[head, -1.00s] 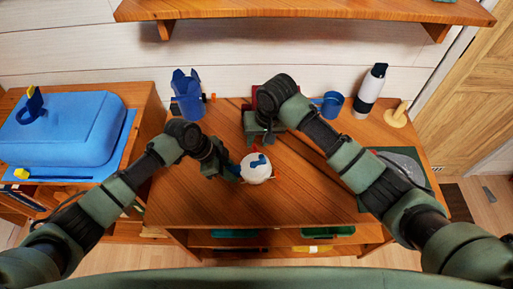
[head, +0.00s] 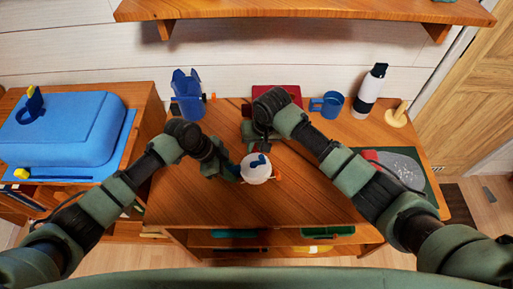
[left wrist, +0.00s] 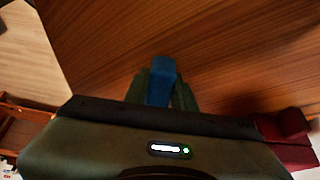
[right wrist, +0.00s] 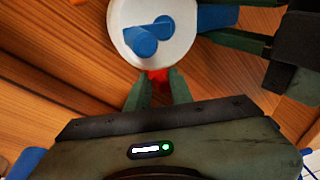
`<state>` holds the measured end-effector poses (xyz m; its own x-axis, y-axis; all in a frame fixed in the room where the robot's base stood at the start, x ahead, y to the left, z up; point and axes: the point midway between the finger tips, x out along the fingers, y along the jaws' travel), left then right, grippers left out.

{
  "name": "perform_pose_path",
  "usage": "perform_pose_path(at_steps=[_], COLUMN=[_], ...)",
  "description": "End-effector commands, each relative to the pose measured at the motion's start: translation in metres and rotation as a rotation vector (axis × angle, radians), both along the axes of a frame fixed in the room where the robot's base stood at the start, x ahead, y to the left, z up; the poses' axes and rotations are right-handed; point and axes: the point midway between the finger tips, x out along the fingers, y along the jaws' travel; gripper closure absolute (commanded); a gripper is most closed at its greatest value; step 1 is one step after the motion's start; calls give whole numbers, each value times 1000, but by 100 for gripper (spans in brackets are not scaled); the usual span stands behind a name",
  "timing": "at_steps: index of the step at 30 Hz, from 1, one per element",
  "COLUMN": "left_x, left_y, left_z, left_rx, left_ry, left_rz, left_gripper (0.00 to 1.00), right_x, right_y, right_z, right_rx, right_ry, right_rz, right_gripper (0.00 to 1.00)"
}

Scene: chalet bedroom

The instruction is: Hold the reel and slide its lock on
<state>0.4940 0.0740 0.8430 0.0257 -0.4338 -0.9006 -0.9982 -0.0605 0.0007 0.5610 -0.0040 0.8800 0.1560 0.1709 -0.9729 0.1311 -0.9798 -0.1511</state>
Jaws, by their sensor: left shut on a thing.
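The reel (head: 255,168) is a white round disc with blue knobs on its face, above the front middle of the table. It also shows in the right wrist view (right wrist: 178,28). My left gripper (head: 234,171) is shut on its blue handle (left wrist: 160,80), at the reel's left side. A small red part (right wrist: 157,79), apparently the lock, shows at the reel's edge between my right gripper's fingertips (right wrist: 158,82). My right gripper (head: 264,143) points down at the reel's far side. Whether its fingers touch the red part is unclear.
The wooden table (head: 190,208) is clear around the reel. Behind stand a blue holder (head: 187,95), a dark red box (head: 277,93), a blue mug (head: 328,105) and a bottle (head: 369,92). A grey item (head: 400,167) lies on a mat at right.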

Motion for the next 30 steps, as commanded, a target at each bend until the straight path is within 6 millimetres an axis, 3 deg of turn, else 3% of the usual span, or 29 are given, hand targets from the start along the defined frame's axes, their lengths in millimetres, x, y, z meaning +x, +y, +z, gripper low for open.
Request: perform_pose_path(at_steps=[16,17,18,26,30], left_x=[1,1,1,0,0], left_y=[0,0,0,0,0], left_z=[1,1,1,1,1], left_rx=[-2,-2,-1,-2,-2], left_ry=[-1,-1,-1,-1,-1], left_rz=[0,0,0,0,0], left_gripper=[100,100,100,100,100], right_x=[1,1,1,1,1], right_y=[-21,-20,-20,-20,-21], right_z=[5,5,5,5,14], right_rx=[0,0,0,1,2], right_ry=[0,0,1,0,-2], right_rz=[-1,-1,0,0,1], right_gripper=[100,73,65,65,65])
